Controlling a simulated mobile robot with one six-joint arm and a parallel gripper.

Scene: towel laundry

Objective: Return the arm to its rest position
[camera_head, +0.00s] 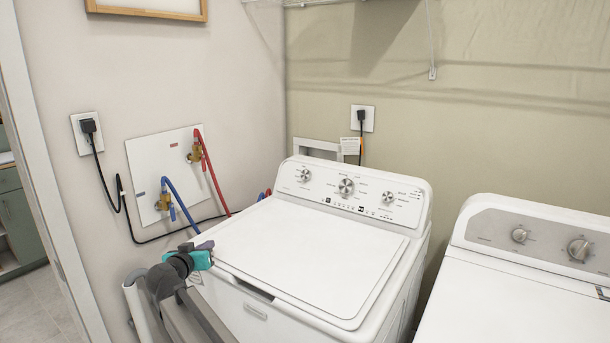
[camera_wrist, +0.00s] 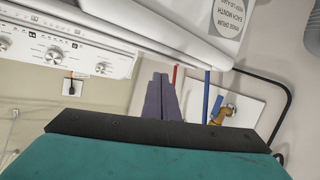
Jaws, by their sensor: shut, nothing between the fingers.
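My gripper (camera_head: 204,246) shows in the head view at the front left corner of the left washer, with dark purple-grey fingers and a teal body. It looks close to the washer's lid edge; I cannot tell whether it touches. In the wrist view my gripper (camera_wrist: 160,80) has its two fingers together with nothing between them. My dark arm reaches up to it from the bottom of the head view.
The left white washer (camera_head: 310,250) has its lid shut. A second white machine (camera_head: 520,290) stands at the right. Red and blue hoses (camera_head: 182,200) and a black cord (camera_head: 105,180) run along the left wall. A doorway opens at far left.

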